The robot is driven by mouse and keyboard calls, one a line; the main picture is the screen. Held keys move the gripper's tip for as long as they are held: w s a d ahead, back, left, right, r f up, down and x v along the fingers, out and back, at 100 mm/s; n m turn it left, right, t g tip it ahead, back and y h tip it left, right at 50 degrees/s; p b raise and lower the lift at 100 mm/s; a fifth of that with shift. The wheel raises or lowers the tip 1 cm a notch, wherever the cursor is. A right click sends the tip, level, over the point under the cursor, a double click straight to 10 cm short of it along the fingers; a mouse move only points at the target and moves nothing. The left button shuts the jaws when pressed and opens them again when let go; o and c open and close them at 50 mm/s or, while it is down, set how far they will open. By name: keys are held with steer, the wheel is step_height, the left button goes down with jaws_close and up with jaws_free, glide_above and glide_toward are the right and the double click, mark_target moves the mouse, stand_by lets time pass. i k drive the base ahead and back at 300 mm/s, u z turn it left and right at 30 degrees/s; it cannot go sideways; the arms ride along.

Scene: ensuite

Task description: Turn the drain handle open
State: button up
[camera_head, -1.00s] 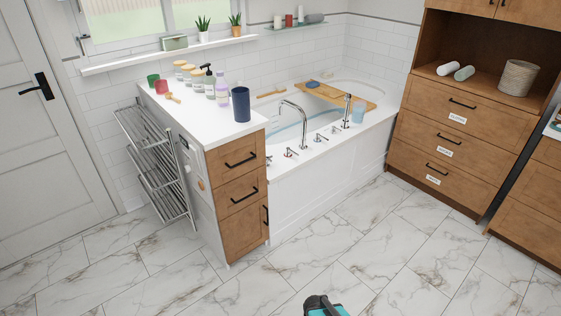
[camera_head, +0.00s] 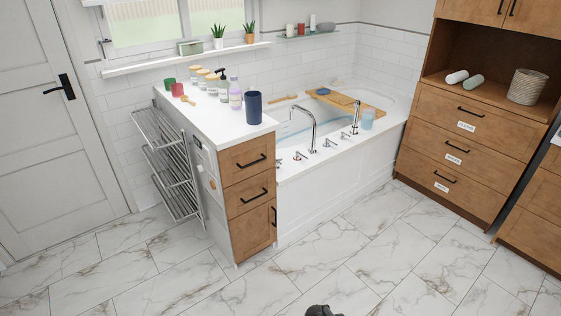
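The white bathtub (camera_head: 335,180) stands along the back wall, right of the white counter. On its front rim are a tall curved chrome spout (camera_head: 313,130), a chrome hand shower (camera_head: 356,115) and several small chrome handles. One handle (camera_head: 299,156) is left of the spout, and another handle (camera_head: 329,143) is right of it. I cannot tell which is the drain handle or how it is turned. The tub's drain does not show. Only a small dark part, likely of my arm, shows at the bottom edge, far from the tub; my gripper's fingers are not in view.
The counter (camera_head: 215,125) with bottles, jars and a dark blue cup (camera_head: 253,107) stands left of the tub. A tilted metal rack (camera_head: 170,165) juts from its left side. Wooden drawers (camera_head: 465,130) stand at the right. The marble floor before the tub is clear.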

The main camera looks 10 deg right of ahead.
mark_target(278, 162)
steer(key=u, duration=0.1)
steer(key=i, duration=0.95)
steer(key=z, duration=0.15)
steer(key=k, duration=0.2)
steer(key=u, duration=2.95)
